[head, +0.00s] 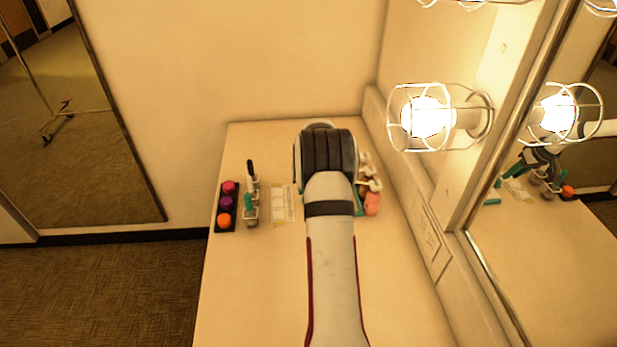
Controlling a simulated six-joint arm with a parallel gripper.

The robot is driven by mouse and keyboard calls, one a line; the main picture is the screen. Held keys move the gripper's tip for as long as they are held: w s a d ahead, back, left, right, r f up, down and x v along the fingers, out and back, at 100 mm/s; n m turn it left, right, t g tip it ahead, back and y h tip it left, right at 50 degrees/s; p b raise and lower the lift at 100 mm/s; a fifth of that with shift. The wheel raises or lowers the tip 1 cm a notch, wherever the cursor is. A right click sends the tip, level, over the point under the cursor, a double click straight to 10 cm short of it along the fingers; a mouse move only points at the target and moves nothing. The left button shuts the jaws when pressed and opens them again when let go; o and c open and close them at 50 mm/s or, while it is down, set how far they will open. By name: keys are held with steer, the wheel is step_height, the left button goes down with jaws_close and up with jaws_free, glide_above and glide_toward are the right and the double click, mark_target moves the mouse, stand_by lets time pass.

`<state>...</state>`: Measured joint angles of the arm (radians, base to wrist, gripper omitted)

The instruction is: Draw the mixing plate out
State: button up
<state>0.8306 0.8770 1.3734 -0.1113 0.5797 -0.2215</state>
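A pale, flat, see-through-looking piece with light panels (284,204) lies on the counter just left of my arm; it may be the mixing plate, but I cannot tell for sure. My arm reaches forward over the counter, and its dark wrist covers what lies beneath. My gripper's fingers are hidden behind the wrist in the direct view. The mirror on the right shows a small dark reflection of the arm's end, too small to read the fingers.
A dark holder with red, purple and orange round pots (227,206) stands at the counter's left edge. Beside it is a rack (251,210) with black- and green-handled tools. Pink and pale items (371,203) sit right of my wrist. Caged lamps (428,117) and the mirror (545,270) bound the right.

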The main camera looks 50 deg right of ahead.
steer(key=v, duration=1)
steer(key=s+a+r+n+y, duration=0.1)
steer(key=s+a+r, duration=0.15)
steer(key=a, duration=0.65)
steer(key=s+a+r+g+y, duration=0.1)
steer(key=a+r, duration=0.2)
steer(key=a, duration=0.6)
steer(key=s+a+r+n+y, duration=0.1)
steer(key=a+r, duration=0.1)
steer(key=a, duration=0.8)
steer(key=s+a+f+n+g+y, duration=0.1)
steer(key=s+a+g+y, duration=0.1)
steer(key=s+a, duration=1.2)
steer(key=s, duration=0.5)
steer(key=shift+a+f, duration=0.35)
steer(key=shift+a, duration=0.05)
